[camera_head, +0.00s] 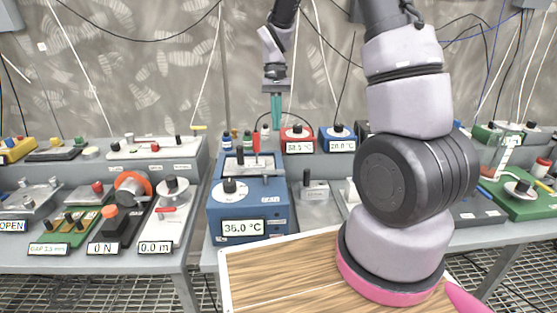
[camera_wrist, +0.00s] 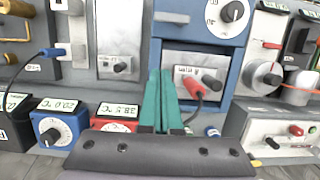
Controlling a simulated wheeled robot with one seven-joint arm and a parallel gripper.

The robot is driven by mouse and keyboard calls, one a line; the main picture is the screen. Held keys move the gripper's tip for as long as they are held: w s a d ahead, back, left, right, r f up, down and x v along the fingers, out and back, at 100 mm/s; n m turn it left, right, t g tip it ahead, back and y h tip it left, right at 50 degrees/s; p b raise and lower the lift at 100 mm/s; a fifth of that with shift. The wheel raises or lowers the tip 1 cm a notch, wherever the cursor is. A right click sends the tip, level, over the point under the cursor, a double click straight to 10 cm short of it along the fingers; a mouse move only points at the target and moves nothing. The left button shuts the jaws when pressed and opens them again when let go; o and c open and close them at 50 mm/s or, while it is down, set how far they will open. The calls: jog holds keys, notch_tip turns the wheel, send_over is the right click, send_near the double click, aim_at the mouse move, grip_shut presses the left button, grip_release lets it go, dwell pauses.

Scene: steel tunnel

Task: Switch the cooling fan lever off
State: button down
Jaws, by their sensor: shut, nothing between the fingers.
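My gripper (camera_head: 276,127) has two teal fingers, shut and empty, pointing down behind the blue box (camera_head: 248,224) that reads 36.0 °C. In the wrist view the shut fingers (camera_wrist: 161,76) lie beside a pale labelled panel (camera_wrist: 178,73) set in the blue box. The box's round knob (camera_head: 229,186) also faces up. No label that I can read says cooling fan, so I cannot tell which part is its lever.
A grey unit with a black knob (camera_head: 307,178) stands right of the blue box. Red (camera_head: 297,139) and blue (camera_head: 338,139) display boxes stand behind. A separate bench (camera_head: 170,255) with several instruments is at left. A wooden board (camera_head: 280,275) lies in front.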

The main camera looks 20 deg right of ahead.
jog(key=x, duration=1)
jog(key=shift+s+f, duration=0.15)
jog(key=shift+s, duration=0.05)
jog(key=shift+s+a+r, duration=0.1)
jog(key=shift+s, duration=0.5)
jog(key=shift+s+a+r, duration=0.15)
jog(key=shift+s, duration=0.5)
jog(key=shift+s+a, duration=0.15)
jog(key=shift+s, duration=0.35)
